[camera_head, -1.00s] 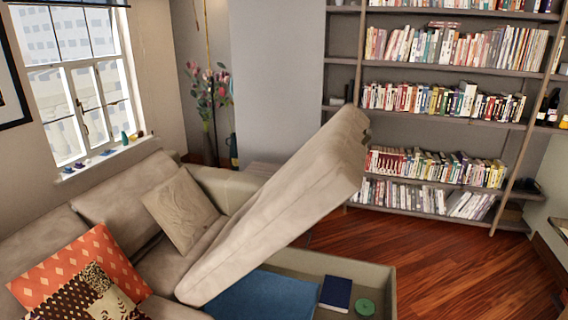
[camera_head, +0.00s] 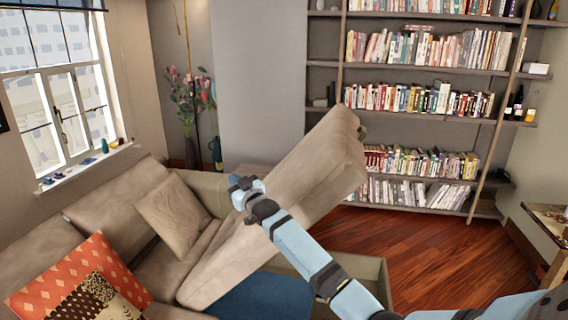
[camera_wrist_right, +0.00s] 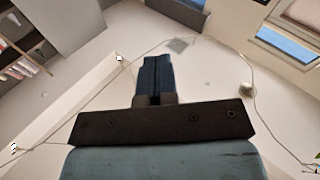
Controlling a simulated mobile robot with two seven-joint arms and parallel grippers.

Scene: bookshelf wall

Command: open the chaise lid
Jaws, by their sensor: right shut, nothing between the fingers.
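The chaise lid (camera_head: 310,165) is a beige cushioned slab, tilted up steeply. My left gripper is not in view.
The beige sofa (camera_head: 110,205) holds an orange cushion (camera_head: 70,270) and a beige cushion (camera_head: 172,212). A tall bookshelf (camera_head: 425,105) stands against the back wall. Bare wood floor (camera_head: 430,250) lies right of the chaise. A window (camera_head: 65,90) is at the left.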

